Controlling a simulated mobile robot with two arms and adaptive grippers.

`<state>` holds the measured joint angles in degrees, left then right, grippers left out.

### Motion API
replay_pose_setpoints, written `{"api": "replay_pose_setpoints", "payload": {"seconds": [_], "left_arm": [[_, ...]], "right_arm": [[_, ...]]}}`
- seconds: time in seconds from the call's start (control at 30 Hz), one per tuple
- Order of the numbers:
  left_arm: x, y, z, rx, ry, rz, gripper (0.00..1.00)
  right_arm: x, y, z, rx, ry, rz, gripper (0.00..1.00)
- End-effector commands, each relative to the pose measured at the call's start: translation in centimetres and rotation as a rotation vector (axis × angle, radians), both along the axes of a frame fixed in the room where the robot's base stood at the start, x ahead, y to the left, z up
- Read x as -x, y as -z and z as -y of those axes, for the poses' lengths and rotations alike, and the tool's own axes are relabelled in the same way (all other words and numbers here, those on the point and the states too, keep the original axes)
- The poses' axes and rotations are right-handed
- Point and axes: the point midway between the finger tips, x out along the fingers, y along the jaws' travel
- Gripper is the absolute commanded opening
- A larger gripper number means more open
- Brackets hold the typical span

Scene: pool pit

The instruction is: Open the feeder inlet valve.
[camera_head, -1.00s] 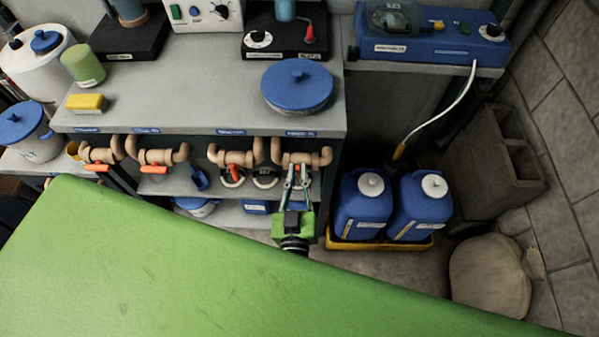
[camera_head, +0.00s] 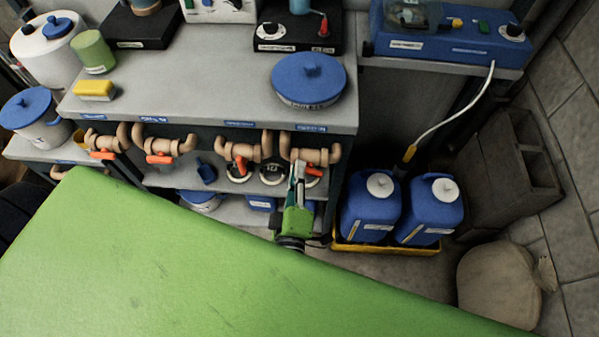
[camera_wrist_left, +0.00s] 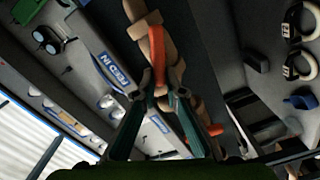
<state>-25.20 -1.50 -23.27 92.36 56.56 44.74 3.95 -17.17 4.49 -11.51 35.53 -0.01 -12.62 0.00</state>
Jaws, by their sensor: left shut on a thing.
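The feeder inlet valve is the rightmost tan pipe valve (camera_head: 312,155) under the bench's front edge. Its orange lever (camera_head: 314,171) shows just right of my left gripper (camera_head: 297,170). In the left wrist view the orange lever (camera_wrist_left: 156,48) runs down between the two fingers of my left gripper (camera_wrist_left: 157,97), beside a blue label ending in "FEED IN" (camera_wrist_left: 118,72). The gripper is shut on the lever; the exact contact is partly hidden by the fingers. My right gripper is in neither view.
Several similar valves, one with an orange lever (camera_head: 159,159), line up to the left. Two blue canisters (camera_head: 371,208) stand in a yellow tray (camera_head: 388,247) to the right. A blue-lidded dish (camera_head: 309,82) is on the bench (camera_head: 205,99) above. A sack (camera_head: 498,285) lies at lower right.

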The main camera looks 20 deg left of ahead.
Motion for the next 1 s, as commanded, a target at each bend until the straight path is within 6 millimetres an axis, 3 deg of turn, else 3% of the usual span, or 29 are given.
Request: {"api": "replay_pose_setpoints", "payload": {"seconds": [0.5, 1.0], "left_arm": [[0.2, 1.4, -0.2, 0.357, 0.001, 0.098, 0.0], [0.2, 1.5, -0.2, 0.443, 0.001, 0.122, 0.0]], "right_arm": [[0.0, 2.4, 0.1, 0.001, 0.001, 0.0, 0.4], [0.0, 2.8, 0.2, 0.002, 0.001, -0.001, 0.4]]}}
